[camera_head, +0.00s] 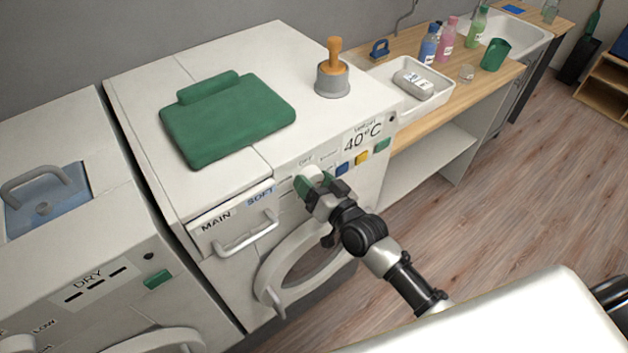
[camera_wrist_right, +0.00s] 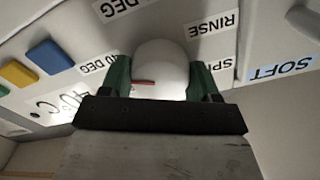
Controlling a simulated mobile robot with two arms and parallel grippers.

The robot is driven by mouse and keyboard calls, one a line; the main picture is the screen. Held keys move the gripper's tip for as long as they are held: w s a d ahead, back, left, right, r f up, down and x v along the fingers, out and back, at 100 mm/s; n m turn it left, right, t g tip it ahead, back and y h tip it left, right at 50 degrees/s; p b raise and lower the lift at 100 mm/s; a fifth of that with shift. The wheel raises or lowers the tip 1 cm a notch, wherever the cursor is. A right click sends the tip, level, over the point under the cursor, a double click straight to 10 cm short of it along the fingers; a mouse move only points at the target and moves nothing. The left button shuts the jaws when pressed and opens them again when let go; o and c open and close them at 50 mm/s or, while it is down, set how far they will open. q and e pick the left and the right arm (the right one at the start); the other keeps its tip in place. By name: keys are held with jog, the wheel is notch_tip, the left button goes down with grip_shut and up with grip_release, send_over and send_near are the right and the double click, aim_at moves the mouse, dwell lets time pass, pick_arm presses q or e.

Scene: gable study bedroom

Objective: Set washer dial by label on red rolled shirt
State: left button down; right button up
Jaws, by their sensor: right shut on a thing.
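The washer (camera_head: 330,110) stands in the middle of the head view, with a "40°C" panel at the right of its front. My right gripper (camera_head: 312,183) is at the washer's front panel, shut on the white dial. In the right wrist view the round white dial (camera_wrist_right: 161,68) with a red pointer mark sits between the green fingertips of the gripper (camera_wrist_right: 161,82). Labels RINSE, SPIN and DEG texts surround the dial, partly hidden by the gripper. No red rolled shirt is in view. My left gripper is not in view.
A folded green cloth (camera_head: 230,118) and a grey pot with an orange-handled tool (camera_head: 333,75) are on the washer top. The MAIN/SOFT drawer handle (camera_head: 247,233) juts out left of my gripper. A dryer (camera_head: 60,240) stands at left; a wooden counter (camera_head: 450,105) holds a tray and bottles.

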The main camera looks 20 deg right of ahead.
jog(key=shift+m, duration=0.4)
jog(key=o, duration=0.9)
jog(key=shift+b+v, duration=1.45)
jog(key=shift+v, duration=3.95)
